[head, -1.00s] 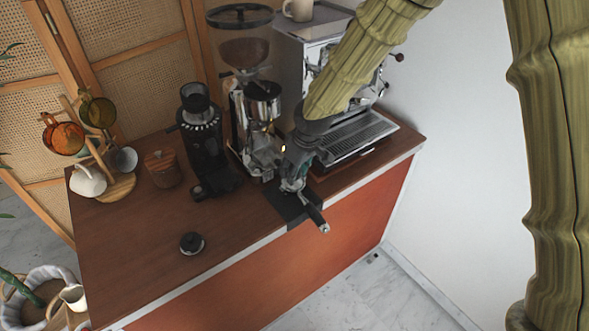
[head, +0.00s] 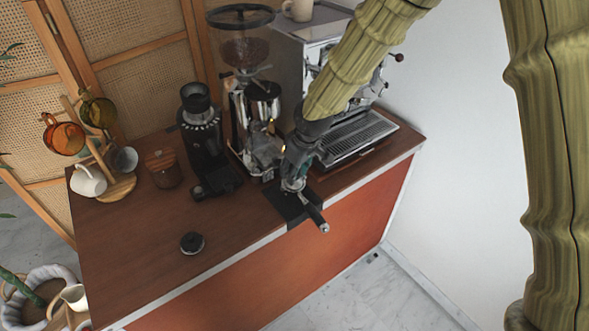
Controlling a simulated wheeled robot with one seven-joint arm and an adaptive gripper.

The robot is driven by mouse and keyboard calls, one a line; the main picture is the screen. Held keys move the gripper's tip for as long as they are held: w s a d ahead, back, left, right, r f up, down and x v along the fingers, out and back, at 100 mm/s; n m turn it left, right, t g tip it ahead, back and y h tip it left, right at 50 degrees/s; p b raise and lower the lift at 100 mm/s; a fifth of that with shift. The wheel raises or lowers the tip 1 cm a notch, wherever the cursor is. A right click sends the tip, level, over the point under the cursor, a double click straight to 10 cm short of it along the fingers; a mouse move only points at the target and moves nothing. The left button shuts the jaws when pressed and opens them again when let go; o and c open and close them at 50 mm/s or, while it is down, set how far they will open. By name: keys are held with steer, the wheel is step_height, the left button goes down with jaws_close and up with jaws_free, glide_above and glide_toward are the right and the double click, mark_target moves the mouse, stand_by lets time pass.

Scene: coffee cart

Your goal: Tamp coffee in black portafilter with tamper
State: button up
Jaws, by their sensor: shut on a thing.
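The black portafilter (head: 315,217) rests at the counter's front edge, its handle pointing out over the edge toward the lower right. Its basket is mostly hidden under my gripper. My gripper (head: 295,178) points down right over the portafilter head, shut on the tamper, which the fingers largely hide. A small silver part shows just below the fingertips; I cannot tell whether it belongs to the tamper or the portafilter rim. The coffee inside is not visible.
A dark mat (head: 279,197) lies under the portafilter. Behind stand a black grinder (head: 204,135), a tall silver grinder (head: 259,120) and the espresso machine (head: 352,140). A small round black piece (head: 192,243) lies front left.

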steer(key=shift+r, duration=0.15)
steer(key=shift+r+p, duration=0.35)
steer(key=shift+p, duration=0.05)
steer(key=shift+r+p, duration=0.8)
steer(key=shift+r, duration=0.25)
steer(key=shift+r+p, duration=1.75)
steer(key=shift+r, duration=0.7)
steer(key=shift+f, duration=0.1)
